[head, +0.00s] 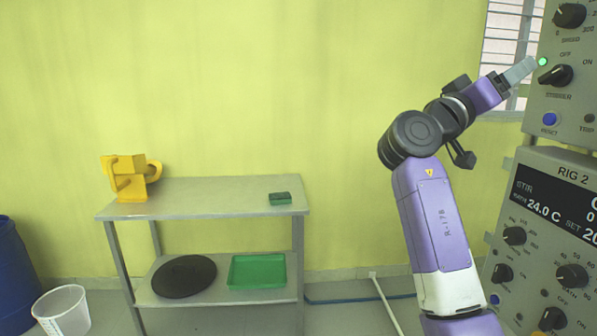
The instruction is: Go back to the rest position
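My arm rises from the bottom right and bends toward the upper right. My gripper (521,71) is at its end, close to the upper grey control panel (567,105), near the lit green lamp and the black stirrer knob (555,75). The gripper looks small and is seen from the side. I cannot tell whether its fingers are apart, or whether it touches the panel. No object shows in it.
A lower RIG 2 panel (548,160) stands at the right. A grey two-shelf table (225,197) at the left holds a yellow object (130,178) and a green block (280,198). A white bucket (62,311) and blue barrel (14,275) stand at far left.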

